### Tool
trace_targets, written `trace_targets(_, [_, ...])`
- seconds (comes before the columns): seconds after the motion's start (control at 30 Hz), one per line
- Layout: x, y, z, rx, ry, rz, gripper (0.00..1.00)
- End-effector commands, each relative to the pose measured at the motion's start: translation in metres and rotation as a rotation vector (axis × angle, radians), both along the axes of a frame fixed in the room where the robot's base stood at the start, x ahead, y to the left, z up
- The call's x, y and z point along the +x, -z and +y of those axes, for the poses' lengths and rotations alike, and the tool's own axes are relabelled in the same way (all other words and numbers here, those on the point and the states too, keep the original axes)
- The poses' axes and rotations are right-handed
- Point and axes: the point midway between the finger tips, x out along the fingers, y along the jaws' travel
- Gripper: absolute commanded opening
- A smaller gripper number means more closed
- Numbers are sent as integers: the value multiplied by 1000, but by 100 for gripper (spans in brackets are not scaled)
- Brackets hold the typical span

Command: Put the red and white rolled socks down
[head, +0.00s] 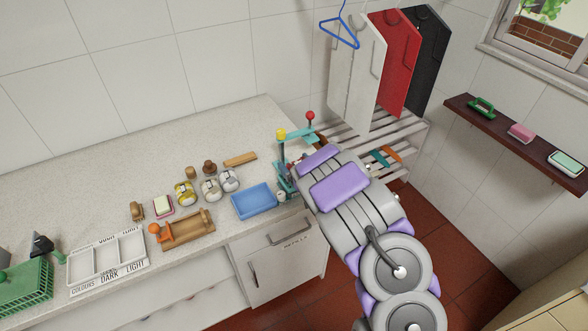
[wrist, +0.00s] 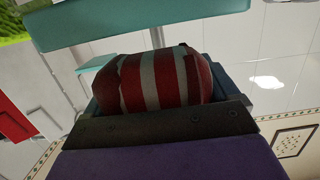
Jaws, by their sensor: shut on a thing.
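The red and white rolled socks (wrist: 150,80), dark red with pale stripes, fill the middle of the wrist view. My gripper (wrist: 170,104) is shut on them. A teal bar (wrist: 150,22) crosses the wrist view just beyond the socks; I cannot tell whether they touch it. In the head view my arm reaches to the right end of the stone counter (head: 225,140), beside a teal stand (head: 282,165) with a yellow knob and a red knob. My arm hides the gripper and socks there.
A blue tray (head: 254,202) lies left of the stand. A white sorter (head: 108,262) marked COLOURS, DARK and LIGHT, a green basket (head: 25,290) and several small items stand farther left. The back-left counter is clear.

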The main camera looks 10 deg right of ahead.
Motion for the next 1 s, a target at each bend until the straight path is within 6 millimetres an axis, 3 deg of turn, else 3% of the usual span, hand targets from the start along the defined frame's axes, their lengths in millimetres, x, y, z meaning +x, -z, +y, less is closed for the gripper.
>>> trace_targets(0.1, [12,0,2,2,-2,-7,55])
trace_targets(0.2, [12,21,3,2,-4,-1,55])
trace_targets(0.3, [11,30,2,3,-2,-1,55])
trace_targets(0.73, [11,35,2,2,-2,-2,55])
trace_targets(0.77, [11,35,2,1,-2,-3,91])
trace_targets(0.87, [11,34,2,1,-2,-3,100])
trace_targets(1.0, [11,34,2,1,-2,-3,100])
